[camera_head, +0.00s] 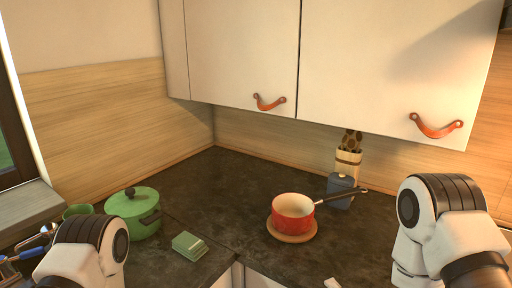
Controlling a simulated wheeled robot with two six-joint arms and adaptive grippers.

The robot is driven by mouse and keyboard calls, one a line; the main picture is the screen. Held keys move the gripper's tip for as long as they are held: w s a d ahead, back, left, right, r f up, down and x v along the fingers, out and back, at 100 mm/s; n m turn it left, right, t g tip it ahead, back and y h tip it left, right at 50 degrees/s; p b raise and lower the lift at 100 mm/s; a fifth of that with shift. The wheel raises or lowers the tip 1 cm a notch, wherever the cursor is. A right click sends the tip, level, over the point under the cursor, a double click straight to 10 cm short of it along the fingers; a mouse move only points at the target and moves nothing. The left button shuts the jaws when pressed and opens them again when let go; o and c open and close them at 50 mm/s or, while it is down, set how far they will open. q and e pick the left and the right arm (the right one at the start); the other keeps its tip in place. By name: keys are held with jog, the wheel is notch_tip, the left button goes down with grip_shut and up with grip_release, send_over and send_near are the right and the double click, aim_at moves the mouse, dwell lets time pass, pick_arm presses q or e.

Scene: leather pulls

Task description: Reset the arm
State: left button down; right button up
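My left arm (85,255) comes in at the bottom left corner; only a white link with a dark ribbed joint shows. My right arm (445,235) rises at the bottom right, also a white link with a dark ribbed joint. Neither gripper can be made out, so what they hold is hidden. The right arm covers the right part of the worktop.
A red saucepan (293,213) stands on a round wooden trivet (292,236) on the dark worktop (225,185). A green lidded pot (136,211) and green block (189,246) are left. White cupboards with orange pulls (269,102) (436,127) hang above.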

jog(key=s+d+f+m+g+h, duration=0.2)
jog(key=s+f+m+g, duration=0.25)
jog(key=s+f, duration=0.4)
jog(key=s+d+f+m+g+h, duration=0.2)
jog(key=s+d+f+m+g, duration=0.15)
jog(key=s+f+m, duration=0.5)
jog(key=s+f+m+g, duration=0.2)
jog(key=s+m+g, duration=0.1)
jog(key=s+m, duration=0.2)
jog(key=s+d+f+m+g+h, duration=0.1)
jog(key=s+f+m+g, duration=0.1)
jog(key=s+m+g, duration=0.2)
jog(key=shift+s+d+f+m+h, duration=0.3)
jog(key=shift+s+f+m, duration=0.1)
jog(key=shift+s+m, duration=0.25)
jog(key=shift+w, duration=0.1)
